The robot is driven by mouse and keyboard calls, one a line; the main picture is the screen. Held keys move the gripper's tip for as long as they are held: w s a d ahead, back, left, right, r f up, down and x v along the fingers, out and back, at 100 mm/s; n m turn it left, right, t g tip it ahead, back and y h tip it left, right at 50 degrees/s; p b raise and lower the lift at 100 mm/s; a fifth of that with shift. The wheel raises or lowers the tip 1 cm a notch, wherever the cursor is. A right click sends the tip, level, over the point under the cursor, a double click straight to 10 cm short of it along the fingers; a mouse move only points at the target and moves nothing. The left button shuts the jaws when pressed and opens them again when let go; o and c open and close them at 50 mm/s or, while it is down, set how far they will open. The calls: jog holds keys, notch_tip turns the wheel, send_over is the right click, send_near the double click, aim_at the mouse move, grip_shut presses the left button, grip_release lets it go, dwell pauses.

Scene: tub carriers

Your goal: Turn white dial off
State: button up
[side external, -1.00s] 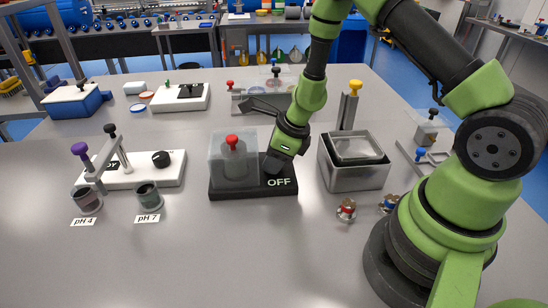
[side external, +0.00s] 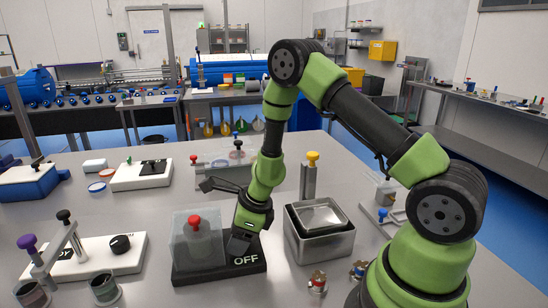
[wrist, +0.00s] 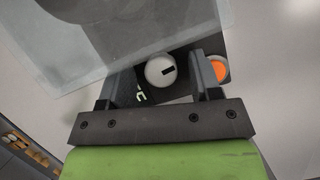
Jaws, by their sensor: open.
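The white dial (wrist: 162,70) shows in the wrist view as a round white knob with a short dark mark toward its right side. It sits on a black base (side external: 205,273) lettered OFF, and my gripper hides it in the side view. My gripper (wrist: 161,78) is open and points down, with one finger on each side of the dial. Gaps show between the fingers and the dial. In the side view my gripper (side external: 241,245) is low over the right part of the base, beside a clear cover (side external: 183,243) around a red-knobbed grey container (side external: 197,240).
An orange button (wrist: 218,68) lies just outside my right finger in the wrist view. A metal bin (side external: 325,246) stands close to the right of the base. A white unit with a black knob (side external: 120,244) is at left. Bare table lies in front of the base.

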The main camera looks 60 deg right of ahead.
jog(key=n+g+y, duration=0.1)
jog(key=n, duration=0.3)
jog(key=v, duration=1)
jog(key=w+a+f+m, duration=0.1)
jog(key=f, duration=0.2)
jog(key=a+f+m, duration=0.1)
jog(key=f, duration=0.2)
jog(key=w+a+f+m+t+h, duration=0.1)
jog(key=f+m, duration=0.1)
jog(key=f, duration=0.1)
jog(key=shift+w+f, duration=0.2)
jog(key=shift+w, duration=0.15)
jog(key=n+g+y, duration=0.1)
jog(key=n, duration=0.3)
jog(key=shift+d+r, duration=0.1)
jog(key=shift+d, duration=0.05)
jog(key=v, duration=1)
jog(key=s+a+r+n+t, duration=0.1)
jog(key=s+a+r+n, duration=0.1)
jog(key=r+n, duration=0.3)
jog(key=s+a+r+n+t, duration=0.1)
jog(key=s+a+r+n, duration=0.2)
jog(key=s+r+n, duration=0.2)
jog(key=s+a+r+n+h, duration=0.1)
jog(key=s+a+r+n, duration=0.1)
jog(key=s+r+n, duration=0.2)
jog(key=shift+a+r+n+t, duration=0.4)
jog(key=shift+r+n, duration=1)
jog(key=shift+r, duration=0.25)
